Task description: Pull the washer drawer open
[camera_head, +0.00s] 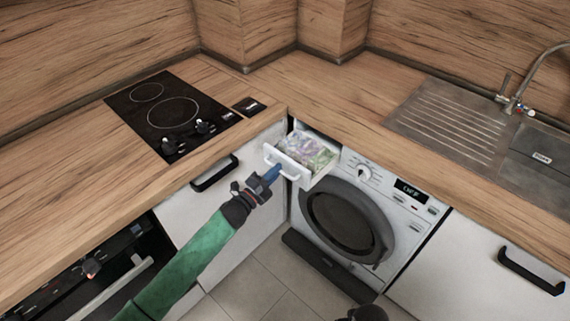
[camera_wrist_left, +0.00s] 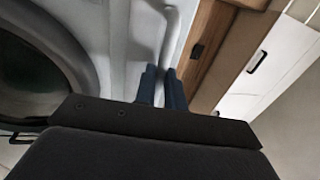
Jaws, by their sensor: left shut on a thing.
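The white washer (camera_head: 370,215) stands under the counter with its round dark door. Its drawer (camera_head: 312,152) at the top left sticks out from the front, and patterned contents show inside. My left gripper (camera_head: 274,171) is at the drawer's white handle (camera_head: 290,166) and is shut on it. In the left wrist view the two blue fingers (camera_wrist_left: 162,75) are on either side of the handle bar (camera_wrist_left: 170,35). A dark shape at the bottom edge of the head view may be part of my right arm; no right fingers show.
A black hob (camera_head: 170,112) lies on the wooden counter at left. A metal sink (camera_head: 465,125) with a tap is at right. A cabinet door with a black handle (camera_head: 214,173) is beside the drawer at left. The tiled floor in front is clear.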

